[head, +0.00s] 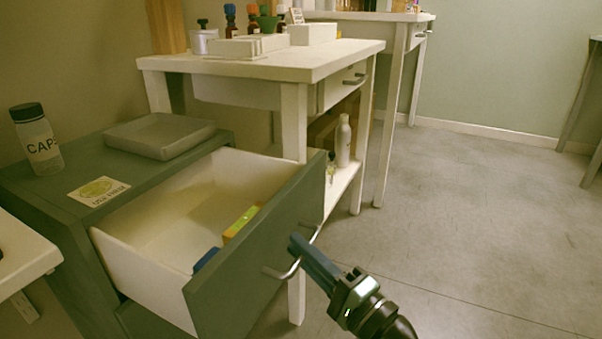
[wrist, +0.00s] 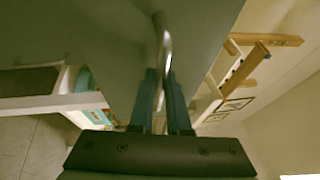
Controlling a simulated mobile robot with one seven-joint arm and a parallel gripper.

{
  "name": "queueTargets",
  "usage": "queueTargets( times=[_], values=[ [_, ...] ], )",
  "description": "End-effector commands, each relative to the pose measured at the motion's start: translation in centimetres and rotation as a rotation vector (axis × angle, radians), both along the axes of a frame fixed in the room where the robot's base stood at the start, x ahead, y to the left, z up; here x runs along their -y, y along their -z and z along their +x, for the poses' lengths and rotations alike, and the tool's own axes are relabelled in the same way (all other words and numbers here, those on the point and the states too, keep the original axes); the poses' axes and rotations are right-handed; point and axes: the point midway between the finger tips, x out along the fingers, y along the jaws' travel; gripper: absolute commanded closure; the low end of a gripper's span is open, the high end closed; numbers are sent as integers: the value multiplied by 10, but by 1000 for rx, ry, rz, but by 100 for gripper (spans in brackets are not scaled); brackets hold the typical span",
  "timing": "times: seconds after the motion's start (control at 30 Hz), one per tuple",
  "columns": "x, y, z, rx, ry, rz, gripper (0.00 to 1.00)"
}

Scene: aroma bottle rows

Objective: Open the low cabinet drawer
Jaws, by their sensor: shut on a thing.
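The low grey-green cabinet (head: 60,205) stands at the left in the head view. Its drawer (head: 251,262) is pulled far out, and the white inside shows. A yellow-green item (head: 241,223) and a blue item (head: 206,259) lie in the drawer near its front. My gripper (head: 298,244) is at the drawer front, its fingers shut on the curved metal handle (head: 283,273). In the wrist view the handle (wrist: 163,45) runs between the two blue fingers (wrist: 161,100).
The floor (head: 460,220) at right is clear.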

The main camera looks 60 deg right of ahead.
Motion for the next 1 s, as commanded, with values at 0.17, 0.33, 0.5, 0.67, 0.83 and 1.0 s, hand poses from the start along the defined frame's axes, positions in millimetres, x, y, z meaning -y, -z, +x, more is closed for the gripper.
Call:
queueTargets(
  times=[0.17, 0.33, 0.5, 0.67, 0.83, 1.0],
  values=[
    [-1, 0, 1, -1, -2, 1, 73],
    [0, 0, 1, 0, -1, 0, 73],
    [-2, 1, -7, -2, 1, 2, 73],
    [-9, 4, -30, -6, 3, 2, 73],
    [-21, 11, -65, -6, 3, 5, 73],
    [-31, 16, -97, -4, 2, 3, 73]
  ],
)
